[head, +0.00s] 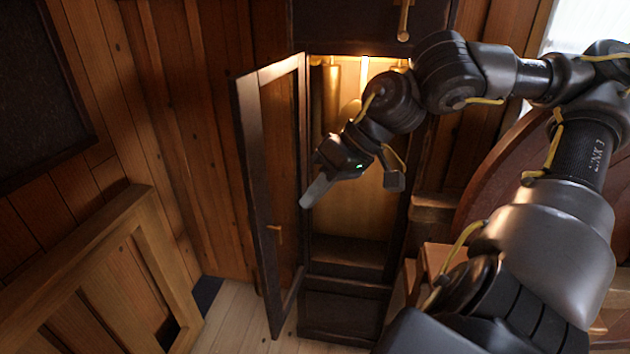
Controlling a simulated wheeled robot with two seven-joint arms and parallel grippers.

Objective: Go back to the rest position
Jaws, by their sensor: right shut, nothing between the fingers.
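My right gripper (319,190) is shut and empty. It hangs in front of the open, lit cabinet (345,303), near the inner side of its door. The right arm comes in from the right and covers much of the cabinet's opening. The cabinet door (272,185) stands swung open to the left, with a small handle on it. Turned wooden pieces (332,95) stand inside at the top under a warm light; they are partly hidden by my arm. My left gripper is not in view.
A wooden panelled piece (95,270) stands at the lower left. A dark framed panel (40,90) is on the left wall. A large round wooden top (500,165) and wooden furniture stand at the right, behind my arm. Pale floor (235,318) shows clear between the left panel and the cabinet.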

